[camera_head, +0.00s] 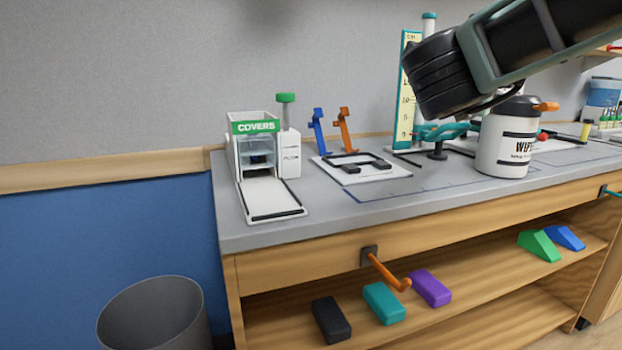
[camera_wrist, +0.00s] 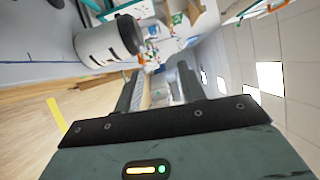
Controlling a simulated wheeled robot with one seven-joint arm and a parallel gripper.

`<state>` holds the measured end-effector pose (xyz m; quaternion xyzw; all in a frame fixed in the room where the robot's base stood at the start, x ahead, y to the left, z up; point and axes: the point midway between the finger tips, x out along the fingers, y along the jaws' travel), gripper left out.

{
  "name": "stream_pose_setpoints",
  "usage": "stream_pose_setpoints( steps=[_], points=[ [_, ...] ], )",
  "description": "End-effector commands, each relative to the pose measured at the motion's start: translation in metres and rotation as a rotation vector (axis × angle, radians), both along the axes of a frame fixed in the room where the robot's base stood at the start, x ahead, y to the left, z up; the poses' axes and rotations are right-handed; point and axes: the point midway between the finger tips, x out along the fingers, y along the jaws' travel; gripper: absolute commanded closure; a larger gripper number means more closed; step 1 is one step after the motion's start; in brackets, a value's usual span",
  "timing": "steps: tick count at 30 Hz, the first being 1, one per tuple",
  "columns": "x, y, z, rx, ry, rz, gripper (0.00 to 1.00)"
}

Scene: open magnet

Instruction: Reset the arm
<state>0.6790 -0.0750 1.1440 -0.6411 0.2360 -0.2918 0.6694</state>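My arm (camera_head: 530,45) reaches in from the upper right in the head view, above the counter, with a thick black ribbed joint (camera_head: 438,75) at its near end. My gripper (camera_wrist: 158,82) shows in the wrist view as two dark fingers standing apart, with nothing held between them. Its fingers are not clearly visible in the head view. The wrist view is turned on its side and shows the white wipes tub (camera_wrist: 103,42) beyond the fingers, apart from them.
The grey counter (camera_head: 330,212) carries a covers dispenser (camera_head: 258,165), blue and orange hooks and the wipes tub (camera_head: 504,142). An orange handle (camera_head: 388,272) juts from the front. Several coloured blocks lie on the shelf below. A grey bin (camera_head: 155,315) stands at lower left.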

Motion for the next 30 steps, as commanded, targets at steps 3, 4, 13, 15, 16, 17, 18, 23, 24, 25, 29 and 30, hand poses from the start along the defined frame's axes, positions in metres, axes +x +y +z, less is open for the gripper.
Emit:
stream_pose_setpoints(
  steps=[3, 4, 13, 15, 16, 17, 18, 23, 24, 25, 29, 30],
  points=[
    [0.015, 0.034, -0.022, -0.085, 0.076, 0.196, 0.6],
    [0.018, 0.045, -0.029, -0.113, 0.1, 0.256, 0.6],
    [-0.013, 0.191, -0.158, -0.562, 0.49, 1.022, 0.6],
    [-0.039, 0.214, -0.196, -0.681, 0.594, 1.187, 0.6],
    [-0.052, 0.221, -0.212, -0.733, 0.639, 1.255, 0.6],
    [-0.065, 0.227, -0.229, -0.784, 0.687, 1.321, 0.6],
    [-0.084, 0.232, -0.251, -0.853, 0.751, 1.408, 0.6],
    [-0.16, 0.228, -0.326, -1.111, 1.001, 1.706, 0.6],
    [-0.176, 0.223, -0.34, -1.163, 1.056, 1.763, 0.6],
    [-0.187, 0.218, -0.349, -1.2, 1.095, 1.801, 0.6],
    [-0.226, 0.196, -0.379, -1.332, 1.248, 1.938, 0.6],
    [-0.237, 0.188, -0.387, -1.368, 1.291, 1.972, 0.6]
  ],
)
